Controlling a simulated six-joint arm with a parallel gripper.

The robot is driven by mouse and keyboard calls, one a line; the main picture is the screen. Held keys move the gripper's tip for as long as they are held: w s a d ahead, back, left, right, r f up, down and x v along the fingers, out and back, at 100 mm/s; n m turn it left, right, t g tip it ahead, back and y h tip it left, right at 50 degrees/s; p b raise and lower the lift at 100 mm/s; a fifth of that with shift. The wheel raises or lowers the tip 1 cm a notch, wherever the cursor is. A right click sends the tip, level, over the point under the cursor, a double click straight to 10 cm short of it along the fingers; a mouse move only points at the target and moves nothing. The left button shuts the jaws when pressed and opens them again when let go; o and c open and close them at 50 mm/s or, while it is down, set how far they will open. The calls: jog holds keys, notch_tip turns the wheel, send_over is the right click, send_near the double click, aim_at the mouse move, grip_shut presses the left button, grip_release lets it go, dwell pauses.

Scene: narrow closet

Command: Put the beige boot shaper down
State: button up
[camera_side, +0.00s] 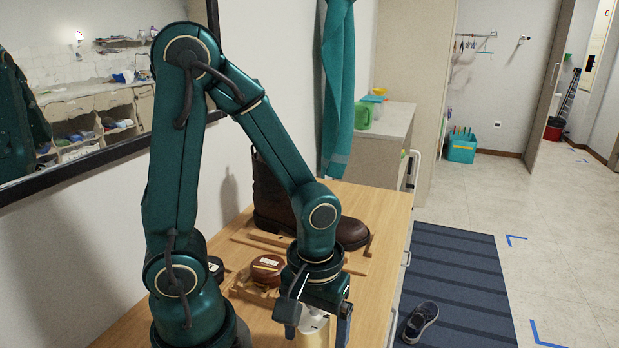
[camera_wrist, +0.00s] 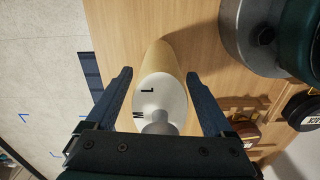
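The beige boot shaper (camera_wrist: 161,58) has a beige body and a white end marked with letters and a grey knob. In the wrist view it lies between the fingers of my gripper (camera_wrist: 160,73), with a narrow strip of wood visible on each side. In the side view, the shaper (camera_side: 313,337) shows below my gripper (camera_side: 315,325) at the bottom edge. My gripper is open around the shaper, and the fingers look apart from it. The shaper's lower end is cut off in the side view, so its contact with the wooden top (camera_side: 378,285) cannot be told there.
A brown boot (camera_side: 272,200) stands behind my gripper. A round brown tin (camera_side: 267,268) sits on a small wooden tray left of it, near a dark tin (camera_side: 215,265). The wooden top's right edge is close; a striped mat (camera_side: 455,275) and shoe (camera_side: 420,322) lie below.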

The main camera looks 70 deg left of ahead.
notch_tip(320, 180, up, 12)
jog(key=shift+r, duration=0.15)
jog(key=m+t, duration=0.3)
jog(key=m, duration=0.1)
jog(key=shift+a+r, duration=0.2)
jog(key=shift+r, duration=0.1)
jog(key=m+t, duration=0.1)
jog(key=m, duration=0.1)
jog(key=m+t, duration=0.1)
jog(key=m, duration=0.1)
jog(key=shift+a+r+t, duration=0.15)
jog(key=shift+a+t, duration=0.05)
jog(key=shift+t, duration=0.1)
